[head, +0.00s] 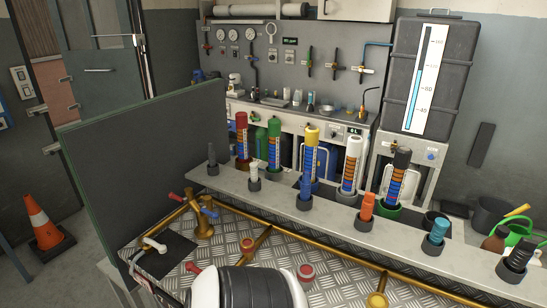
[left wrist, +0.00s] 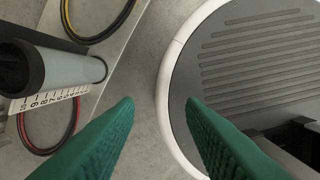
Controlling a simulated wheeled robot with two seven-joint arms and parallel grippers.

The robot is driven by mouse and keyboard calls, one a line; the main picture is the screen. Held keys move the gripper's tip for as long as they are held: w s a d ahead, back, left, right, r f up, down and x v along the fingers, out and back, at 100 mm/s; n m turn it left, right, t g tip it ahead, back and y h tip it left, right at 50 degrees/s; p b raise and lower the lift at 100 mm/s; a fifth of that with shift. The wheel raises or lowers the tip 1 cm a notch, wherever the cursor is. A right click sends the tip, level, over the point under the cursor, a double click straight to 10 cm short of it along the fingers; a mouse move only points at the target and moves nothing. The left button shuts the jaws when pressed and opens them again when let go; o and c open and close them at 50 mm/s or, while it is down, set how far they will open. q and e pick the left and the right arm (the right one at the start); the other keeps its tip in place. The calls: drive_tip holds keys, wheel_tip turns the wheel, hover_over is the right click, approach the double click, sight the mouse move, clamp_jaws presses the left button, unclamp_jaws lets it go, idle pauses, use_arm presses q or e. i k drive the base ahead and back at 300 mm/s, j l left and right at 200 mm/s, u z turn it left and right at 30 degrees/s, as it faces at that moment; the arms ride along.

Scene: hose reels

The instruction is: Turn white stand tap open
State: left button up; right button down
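My right gripper is in neither view.
A brass pipe (head: 300,240) runs across the tread plate. A grey shelf (head: 330,207) behind it carries several coloured cylinders. The left wrist view shows a grey cylinder (left wrist: 70,68) and hose loops at left.

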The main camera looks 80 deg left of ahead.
sight(162, 248)
drive_tip(key=u, duration=3.45)
